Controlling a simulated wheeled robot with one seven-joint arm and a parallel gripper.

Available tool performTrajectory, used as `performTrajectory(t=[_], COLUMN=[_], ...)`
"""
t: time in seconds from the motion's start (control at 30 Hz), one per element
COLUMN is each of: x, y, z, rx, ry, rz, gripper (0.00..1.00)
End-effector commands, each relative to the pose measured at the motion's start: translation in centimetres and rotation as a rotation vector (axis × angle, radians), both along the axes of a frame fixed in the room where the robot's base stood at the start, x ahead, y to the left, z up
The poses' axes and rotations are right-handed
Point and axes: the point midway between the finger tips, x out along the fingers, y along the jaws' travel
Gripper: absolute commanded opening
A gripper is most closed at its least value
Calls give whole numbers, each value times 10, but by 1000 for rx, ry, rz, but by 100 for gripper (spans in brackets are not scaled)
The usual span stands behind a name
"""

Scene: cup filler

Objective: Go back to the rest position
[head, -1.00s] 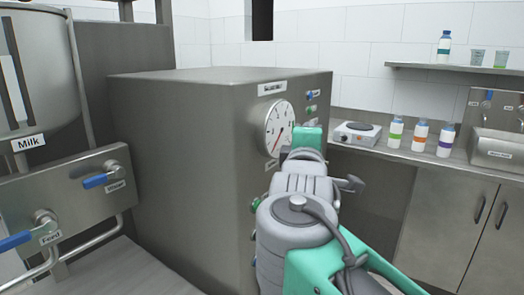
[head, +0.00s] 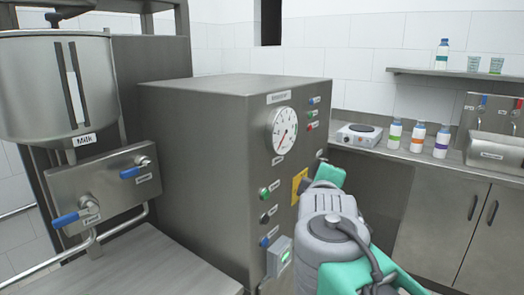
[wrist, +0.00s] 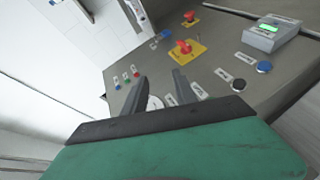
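My gripper (wrist: 160,88) shows in the wrist view with its two dark fingers apart and nothing between them but the machine panel behind. In the head view my arm extends forward at the right of the steel machine (head: 205,150). In the wrist view the panel (wrist: 215,55) carries a red knob on a yellow plate (wrist: 200,51) and several buttons. I cannot see contact between the fingers and the panel.
The milk tank (head: 30,95) and its blue-handled valves (head: 65,220) stand at the left. A pressure gauge (head: 284,130) is on the machine front. A counter at right holds a hot plate (head: 358,135) and several bottles (head: 417,138). A grey box (head: 279,256) juts from the panel.

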Motion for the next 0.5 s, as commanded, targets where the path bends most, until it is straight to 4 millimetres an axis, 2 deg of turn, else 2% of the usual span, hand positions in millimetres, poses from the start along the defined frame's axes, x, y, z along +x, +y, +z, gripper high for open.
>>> performTrajectory(t=[0.17,0.27,0.37,0.5], x=[-21,-47,-91,-165], y=[-13,-19,-26,-28], z=[-43,-76,-113,-154], rx=[261,447,662,911], ry=[184,317,488,694], rz=[-74,-166,-327,-610], gripper=[34,34,34,34])
